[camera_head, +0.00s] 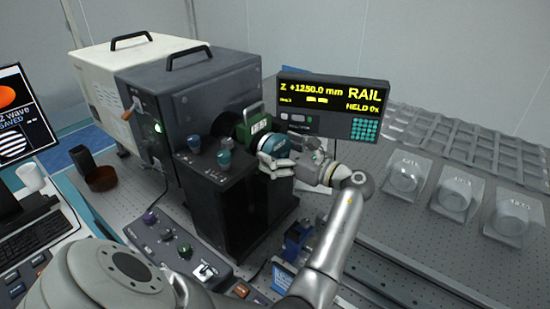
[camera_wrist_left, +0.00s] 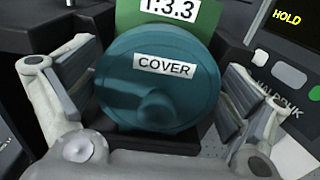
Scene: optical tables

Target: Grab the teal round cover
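The teal round cover (camera_wrist_left: 150,100) fills the middle of the left wrist view. It is a disc with a knob in front and a white COVER label. It sits upright in front of a green block marked 1.3.3 (camera_wrist_left: 200,22). In the head view the cover (camera_head: 271,144) shows partly, at the dark machine's right side. My left gripper (camera_head: 278,157) is right at it. In the left wrist view its two fingers (camera_wrist_left: 160,75) stand apart on either side of the cover, with no clear grip on it. My right gripper is not in view.
A display (camera_head: 330,106) reading RAIL stands just behind and right of the gripper. The dark machine (camera_head: 190,85) lies to the left. A control box with knobs (camera_head: 175,245) is in front. Clear containers (camera_head: 406,176) stand on the perforated table at right.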

